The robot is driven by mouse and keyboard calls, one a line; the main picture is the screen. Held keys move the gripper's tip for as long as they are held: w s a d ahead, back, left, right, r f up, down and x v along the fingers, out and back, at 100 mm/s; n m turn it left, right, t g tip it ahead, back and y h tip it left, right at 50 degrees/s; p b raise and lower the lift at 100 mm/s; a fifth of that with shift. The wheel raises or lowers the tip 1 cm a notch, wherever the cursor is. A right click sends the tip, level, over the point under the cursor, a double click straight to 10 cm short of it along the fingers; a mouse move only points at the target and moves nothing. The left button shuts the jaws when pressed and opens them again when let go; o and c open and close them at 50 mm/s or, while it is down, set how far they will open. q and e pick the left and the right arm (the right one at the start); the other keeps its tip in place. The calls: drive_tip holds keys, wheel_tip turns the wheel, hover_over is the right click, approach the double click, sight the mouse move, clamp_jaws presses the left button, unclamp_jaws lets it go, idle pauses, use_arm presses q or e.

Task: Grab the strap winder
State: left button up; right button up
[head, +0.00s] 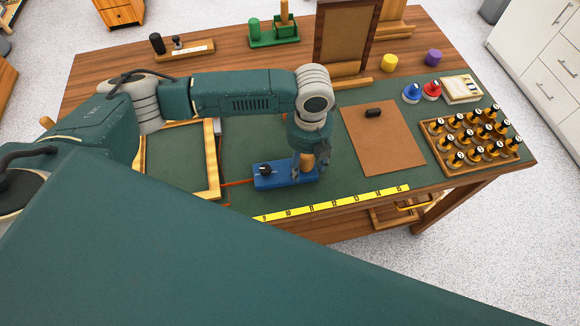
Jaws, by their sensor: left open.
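The strap winder seems to be the blue block (272,181) with a black knob on top and an orange strap running left from it. It lies on the green mat near the table's front edge. My left gripper (308,171) points down over its right end, fingers open. A tan, wood-coloured handle (308,160) shows between or just behind the fingers; I cannot tell whether they touch it. The gripper hides part of the block's right end. My right gripper is not in view.
A wooden frame (212,165) lies left of the winder. A yellow ruler (330,203) runs along the front edge. A brown board (383,140) with a small black item lies to the right, beside a wooden tray (437,150) of several bottles. An upright frame (345,35) stands behind.

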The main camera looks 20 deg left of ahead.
use_arm(q)
clamp_jaws()
drive_tip(key=shift+w+r, duration=0.1)
